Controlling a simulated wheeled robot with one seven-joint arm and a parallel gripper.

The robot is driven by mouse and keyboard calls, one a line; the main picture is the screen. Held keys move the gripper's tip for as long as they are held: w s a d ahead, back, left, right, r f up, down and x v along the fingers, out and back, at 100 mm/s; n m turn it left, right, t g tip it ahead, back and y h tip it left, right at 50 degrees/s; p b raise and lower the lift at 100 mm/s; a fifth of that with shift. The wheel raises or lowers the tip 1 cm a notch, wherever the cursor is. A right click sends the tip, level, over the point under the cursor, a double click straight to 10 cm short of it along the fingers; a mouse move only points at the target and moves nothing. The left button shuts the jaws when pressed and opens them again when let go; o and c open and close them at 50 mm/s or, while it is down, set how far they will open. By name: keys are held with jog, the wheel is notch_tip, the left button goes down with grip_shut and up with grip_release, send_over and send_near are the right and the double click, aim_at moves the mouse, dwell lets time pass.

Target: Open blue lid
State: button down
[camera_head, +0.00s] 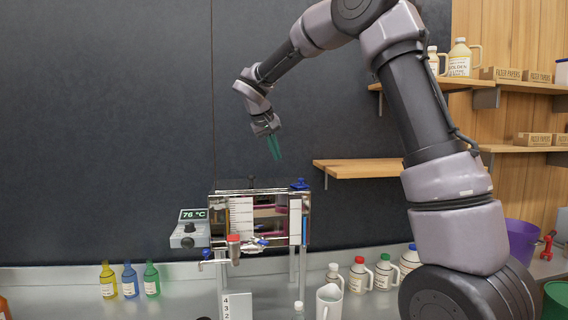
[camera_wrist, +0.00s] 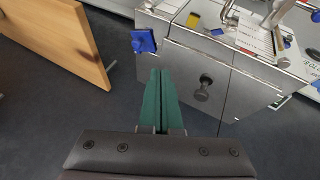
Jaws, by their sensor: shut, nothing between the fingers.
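The steel evaporator (camera_head: 262,190) stands on the counter. A small blue piece, which looks like the blue lid (camera_head: 300,184), sits at its top right corner. In the wrist view the blue lid (camera_wrist: 143,41) shows just ahead and left of my fingertips, at the corner of the metal top. My gripper (camera_head: 275,147) hangs above the evaporator, left of and higher than the blue lid, with its green fingers pointing down. The fingers (camera_wrist: 161,92) are together and empty, apart from the lid. Whether the lid is hinged cannot be seen.
A black knob (camera_wrist: 203,88) rises from the evaporator's top, right of my fingers. A wooden shelf (camera_head: 358,168) juts out to the right. A display reading 76 °C (camera_head: 191,215) is at the left. Bottles (camera_head: 130,280) and a white jug (camera_head: 329,302) stand on the counter.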

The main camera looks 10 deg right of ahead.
aim_at(301, 180)
jog(key=x, duration=0.9)
jog(key=shift+s, duration=0.1)
jog(key=d, duration=0.3)
jog(key=shift+w+f, duration=0.4)
jog(key=shift+w+d, duration=0.1)
jog(key=shift+d, duration=0.25)
jog(key=shift+s+d+n+y, duration=0.3)
jog(key=shift+d+n, duration=0.1)
jog(key=shift+n, duration=0.2)
jog(key=shift+s+d+n+t+y, duration=0.25)
jog(key=shift+d+n+t+y, duration=0.35)
jog(key=shift+n, duration=0.4)
jog(key=d+n+y, duration=0.1)
jog(key=n, duration=0.1)
jog(key=d+n+y, duration=0.1)
jog(key=d+n, duration=0.1)
jog(key=shift+s+d, duration=0.1)
jog(key=shift+s, duration=0.15)
jog(key=shift+w+d+f, duration=0.1)
jog(key=shift+w+d, duration=0.15)
jog(key=shift+d, duration=0.45)
jog(key=shift+w+d+r, duration=0.1)
jog(key=shift+w+d, duration=0.2)
jog(key=shift+d, duration=0.4)
jog(key=shift+w+d+f, duration=0.1)
jog(key=shift+w+d, duration=0.15)
jog(key=shift+d, duration=0.55)
